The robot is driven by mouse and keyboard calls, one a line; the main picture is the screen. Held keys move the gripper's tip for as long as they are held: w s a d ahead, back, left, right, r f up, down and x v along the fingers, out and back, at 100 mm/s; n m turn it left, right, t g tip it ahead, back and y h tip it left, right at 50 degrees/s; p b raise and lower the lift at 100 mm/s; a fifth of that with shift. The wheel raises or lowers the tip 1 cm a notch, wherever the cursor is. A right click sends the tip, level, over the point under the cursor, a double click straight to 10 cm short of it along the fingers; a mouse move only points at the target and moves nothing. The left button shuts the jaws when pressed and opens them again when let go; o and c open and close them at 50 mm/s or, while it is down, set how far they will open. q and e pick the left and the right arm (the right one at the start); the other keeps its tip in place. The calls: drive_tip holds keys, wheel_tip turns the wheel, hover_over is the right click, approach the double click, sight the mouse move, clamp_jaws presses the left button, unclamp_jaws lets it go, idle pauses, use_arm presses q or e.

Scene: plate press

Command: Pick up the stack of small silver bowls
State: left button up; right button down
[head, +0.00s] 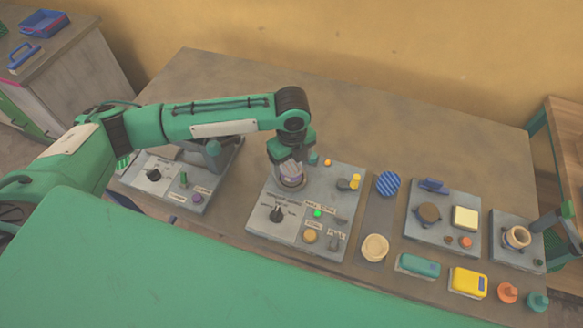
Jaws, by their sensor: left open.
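My left gripper (291,162) comes down from the green arm and points at the middle grey panel (268,226). Its jaws are open and sit low over a round silver-grey holder near the top of that panel. A small pale, silvery stack (290,169) shows between or just behind the fingers, and it looks like the small silver bowls. The fingers hide part of it, so I cannot tell whether they touch it or how many bowls there are.
A grey panel with a knob (153,174) lies to the left. Right of the middle panel are a blue striped disc (388,183), a cream round dish (375,248), a teal box (419,265) and a yellow box (468,282). The table behind the panels is clear.

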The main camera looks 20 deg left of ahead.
sight(291, 166)
use_arm(q)
wheel_tip(291, 166, down, 2)
drive_tip(key=shift+w+f, duration=0.1)
drive_tip(key=shift+f, duration=0.4)
drive_tip(key=c, duration=1.1)
use_arm(e)
drive_tip(key=shift+s+d+r, duration=0.3)
drive_tip(key=shift+s+r, duration=0.1)
drive_tip(key=shift+s, duration=0.35)
use_arm(q)
drive_tip(key=shift+r, duration=0.15)
